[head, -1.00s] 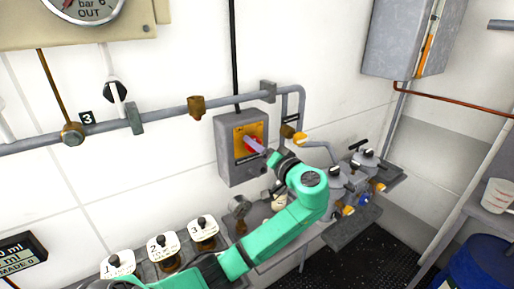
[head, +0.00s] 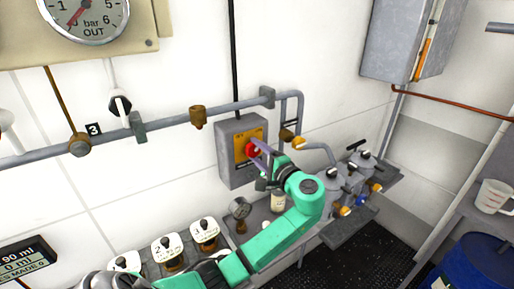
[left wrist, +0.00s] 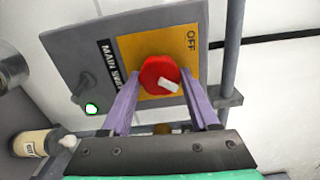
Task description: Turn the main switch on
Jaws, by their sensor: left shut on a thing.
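The main switch is a grey box (head: 230,165) on the white wall with a yellow plate (head: 242,147) and a red knob (head: 253,150). In the left wrist view the red knob (left wrist: 158,76) carries a white mark at its lower right side. "OFF" shows at the upper right of the yellow plate (left wrist: 135,45), beside a "MAIN SWI..." label that is partly hidden. A green lamp (left wrist: 92,108) on the box is lit. My left gripper (left wrist: 165,85) is shut on the red knob, one purple finger on each side. My right gripper is out of view.
A grey pipe (head: 160,124) runs along the wall left of the box, and another bends down at its right. Several valves stand on a shelf (head: 350,225) below right. Numbered dispensers (head: 170,250) stand at lower left. A blue drum (head: 480,265) is at lower right.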

